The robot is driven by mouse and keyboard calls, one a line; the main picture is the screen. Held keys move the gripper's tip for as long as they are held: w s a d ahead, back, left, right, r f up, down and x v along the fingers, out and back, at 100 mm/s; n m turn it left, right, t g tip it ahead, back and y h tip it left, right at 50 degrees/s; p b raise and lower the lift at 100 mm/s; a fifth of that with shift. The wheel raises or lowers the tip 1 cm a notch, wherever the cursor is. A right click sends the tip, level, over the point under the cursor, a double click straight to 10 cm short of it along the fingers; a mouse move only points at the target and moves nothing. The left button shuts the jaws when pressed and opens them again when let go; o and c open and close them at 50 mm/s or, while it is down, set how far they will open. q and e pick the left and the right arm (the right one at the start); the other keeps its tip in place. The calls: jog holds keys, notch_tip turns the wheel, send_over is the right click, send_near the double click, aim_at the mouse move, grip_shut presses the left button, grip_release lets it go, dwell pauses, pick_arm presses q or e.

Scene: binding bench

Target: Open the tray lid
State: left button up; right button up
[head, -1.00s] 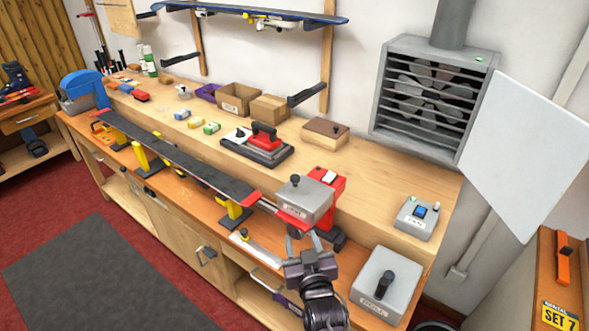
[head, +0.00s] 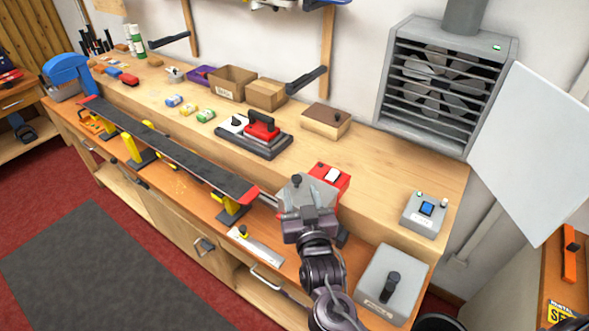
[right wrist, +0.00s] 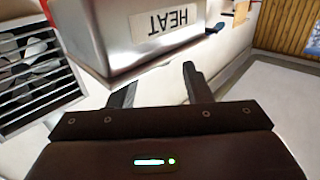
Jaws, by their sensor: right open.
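A grey metal box with a black knob on top (head: 297,185) stands on the bench by a red unit, at the near end of the long board. In the right wrist view its side reads HEAT upside down (right wrist: 168,20). My right gripper (head: 303,211) is in front of this box and hides much of it. The jaws (right wrist: 160,82) are open and empty, just short of the box. A second grey box with a black-handled lid (head: 390,287) sits at the bench's near right, label unreadable. I cannot tell which one is the tray. My left gripper is not in view.
The long dark board (head: 170,150) lies on yellow supports along the bench. A red-handled tool (head: 262,130), a wooden block (head: 326,120) and a grey button box (head: 425,212) stand on the raised shelf. A white panel (head: 530,150) hangs at the right.

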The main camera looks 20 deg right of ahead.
aim_at(297, 179)
jog(key=shift+w+r+p, duration=0.3)
jog(key=shift+w+r, duration=0.05)
jog(key=shift+w, duration=0.15)
jog(key=w, duration=0.1)
jog(key=w+p, duration=0.1)
jog(key=w, duration=0.2)
jog(key=shift+d+p, duration=0.3)
jog(key=shift+p, duration=0.05)
jog(key=shift+w+f, duration=0.15)
jog(key=shift+w, duration=0.25)
jog(key=shift+w+d, duration=0.1)
jog(key=shift+c, duration=0.5)
jog(key=c, duration=0.7)
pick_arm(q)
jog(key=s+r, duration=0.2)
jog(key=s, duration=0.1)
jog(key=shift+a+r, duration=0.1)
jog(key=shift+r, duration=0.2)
pick_arm(e)
grip_shut()
